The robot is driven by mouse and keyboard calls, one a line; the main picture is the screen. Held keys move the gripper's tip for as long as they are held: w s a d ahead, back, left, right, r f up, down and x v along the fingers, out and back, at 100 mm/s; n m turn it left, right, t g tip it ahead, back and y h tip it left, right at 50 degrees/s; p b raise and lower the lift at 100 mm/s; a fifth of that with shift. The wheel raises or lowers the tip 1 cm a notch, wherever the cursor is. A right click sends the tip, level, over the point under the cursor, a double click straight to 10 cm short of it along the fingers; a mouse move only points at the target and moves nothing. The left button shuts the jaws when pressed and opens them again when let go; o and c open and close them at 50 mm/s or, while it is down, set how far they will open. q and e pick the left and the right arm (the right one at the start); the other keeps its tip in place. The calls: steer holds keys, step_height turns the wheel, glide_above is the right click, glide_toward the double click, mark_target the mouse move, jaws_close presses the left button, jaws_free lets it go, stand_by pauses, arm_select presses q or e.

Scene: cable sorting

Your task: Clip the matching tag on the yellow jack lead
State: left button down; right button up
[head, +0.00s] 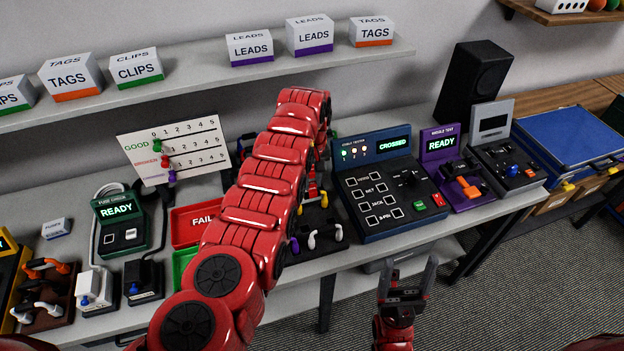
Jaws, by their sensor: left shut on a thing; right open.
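My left arm reaches across the bench, and its gripper (314,184) is mostly hidden behind the forearm, low over a dark lead holder (325,240). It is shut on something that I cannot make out. A small yellow piece (323,198) shows beside the fingers; I cannot tell whether it is the yellow jack lead or a tag. White and black plug ends (326,232) and a purple one (294,245) show at the holder. My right gripper (409,276) is open and empty in front of the bench edge.
The blue cable tester (385,188) reads CROSSED, right of the holder. The purple mould test unit (457,180) and the fuse check box (120,220) read READY. A red FAIL tray (190,224) sits left of my arm. TAGS boxes (72,77) stand on the shelf above.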

arm_select(q)
steer(key=shift+f+b, duration=0.45)
steer(key=shift+b, duration=0.05)
stand_by(0.8)
steer(key=shift+c, duration=0.2)
jaws_free()
stand_by(0.5)
steer(key=shift+r, duration=0.1)
steer(key=shift+r+p, duration=0.8)
steer(key=shift+r, duration=3.15)
